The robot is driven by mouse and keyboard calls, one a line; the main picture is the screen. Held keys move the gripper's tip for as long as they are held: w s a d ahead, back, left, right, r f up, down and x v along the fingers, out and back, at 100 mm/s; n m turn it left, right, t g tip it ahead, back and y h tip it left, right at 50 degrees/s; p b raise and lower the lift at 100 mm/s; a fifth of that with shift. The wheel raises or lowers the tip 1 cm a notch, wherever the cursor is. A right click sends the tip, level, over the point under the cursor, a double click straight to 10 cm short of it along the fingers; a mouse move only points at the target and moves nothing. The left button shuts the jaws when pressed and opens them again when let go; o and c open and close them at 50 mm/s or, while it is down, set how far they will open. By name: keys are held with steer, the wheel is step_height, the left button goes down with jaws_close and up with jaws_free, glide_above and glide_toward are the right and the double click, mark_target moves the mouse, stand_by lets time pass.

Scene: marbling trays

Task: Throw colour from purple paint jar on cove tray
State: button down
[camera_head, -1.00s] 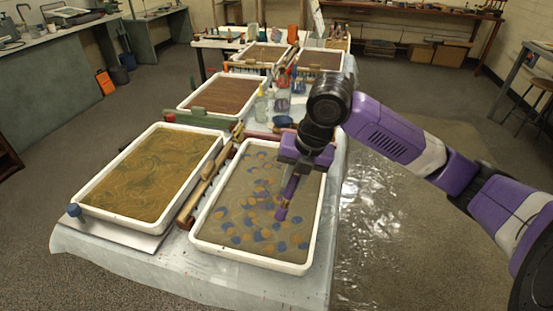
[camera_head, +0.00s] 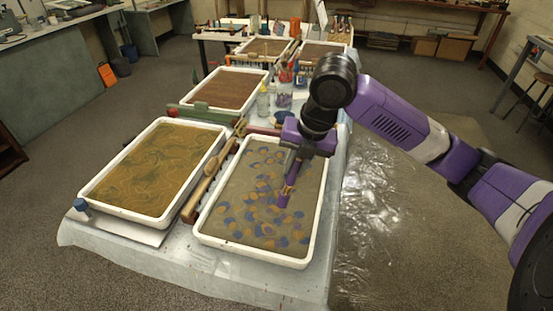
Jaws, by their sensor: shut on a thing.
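My gripper (camera_head: 289,181) is above the near right tray (camera_head: 204,229), a white-rimmed tray of grey-brown liquid with many blue and orange spots. It is shut on a slim brush (camera_head: 283,201) with a purple lower end, pointing down over the liquid. I cannot tell whether its tip touches the surface. A small jar with purple-looking contents (camera_head: 284,100) stands among the jars behind the tray; it is too small to be sure it is the purple paint jar. No label shows which tray is the cove tray.
A tray of swirled ochre liquid (camera_head: 84,193) stands at left, with a wooden rack (camera_head: 207,178) between the two trays. Behind are a brown tray (camera_head: 182,103), a blue bowl (camera_head: 283,116) and several jars.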

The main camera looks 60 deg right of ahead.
steer(key=shift+w+d, duration=0.1)
stand_by(0.3)
steer(key=w+d+b, duration=0.1)
steer(key=w+d, duration=1.8)
steer(key=shift+w+d+b, duration=0.3)
steer(key=shift+w, duration=0.05)
stand_by(0.6)
step_height(320, 180, down, 5)
steer(key=b, duration=0.2)
step_height(320, 180, up, 5)
steer(key=p, duration=0.4)
stand_by(0.6)
